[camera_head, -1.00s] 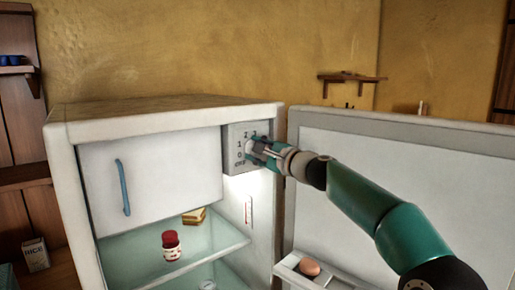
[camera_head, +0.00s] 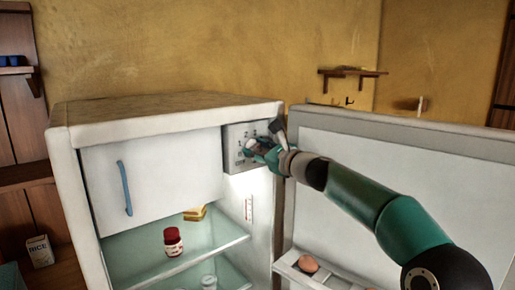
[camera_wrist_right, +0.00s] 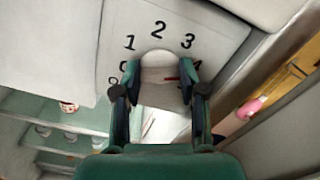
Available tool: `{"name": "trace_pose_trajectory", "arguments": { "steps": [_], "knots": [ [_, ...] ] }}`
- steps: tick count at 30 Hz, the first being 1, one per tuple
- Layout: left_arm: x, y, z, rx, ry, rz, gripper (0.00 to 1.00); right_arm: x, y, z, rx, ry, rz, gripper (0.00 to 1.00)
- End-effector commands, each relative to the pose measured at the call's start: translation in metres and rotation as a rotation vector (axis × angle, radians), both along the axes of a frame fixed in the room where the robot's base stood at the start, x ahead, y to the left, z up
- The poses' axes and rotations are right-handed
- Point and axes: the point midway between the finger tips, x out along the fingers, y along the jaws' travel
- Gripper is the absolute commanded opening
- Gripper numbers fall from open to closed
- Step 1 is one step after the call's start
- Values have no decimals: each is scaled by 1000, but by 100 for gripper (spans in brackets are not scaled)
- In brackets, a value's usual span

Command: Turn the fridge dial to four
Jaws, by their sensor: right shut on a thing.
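The fridge dial is a white round knob on a grey panel (camera_head: 232,138) at the top right inside the open fridge (camera_head: 160,118). My right gripper (camera_head: 254,150) is at the panel and shut on the knob, covering much of it. In the right wrist view, the dial (camera_wrist_right: 160,60) sits between the two fingertips of my right gripper (camera_wrist_right: 160,80). The numbers 1, 2 and 3 show around it, with a partly hidden 4 by the right finger. My left gripper is not in view.
The fridge door (camera_head: 400,175) stands open at the right, with an egg (camera_head: 308,263) on its shelf. A freezer flap with a blue handle (camera_head: 124,188) is left of the panel. A red jar (camera_head: 173,242) stands on the glass shelf below.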

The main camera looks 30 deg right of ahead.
Motion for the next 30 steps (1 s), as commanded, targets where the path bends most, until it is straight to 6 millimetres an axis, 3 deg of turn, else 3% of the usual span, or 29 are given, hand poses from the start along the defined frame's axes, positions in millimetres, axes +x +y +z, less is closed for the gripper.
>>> {"name": "trace_pose_trajectory", "arguments": {
  "steps": [14,15,19,30],
  "knots": [
    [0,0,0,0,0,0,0,1,0,-3,20,7,0,7],
    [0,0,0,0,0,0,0,1,0,-3,20,7,0,43],
    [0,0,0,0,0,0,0,1,0,-3,20,6,0,65],
    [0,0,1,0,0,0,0,-1,0,-1,18,4,0,67]
  ]
}}
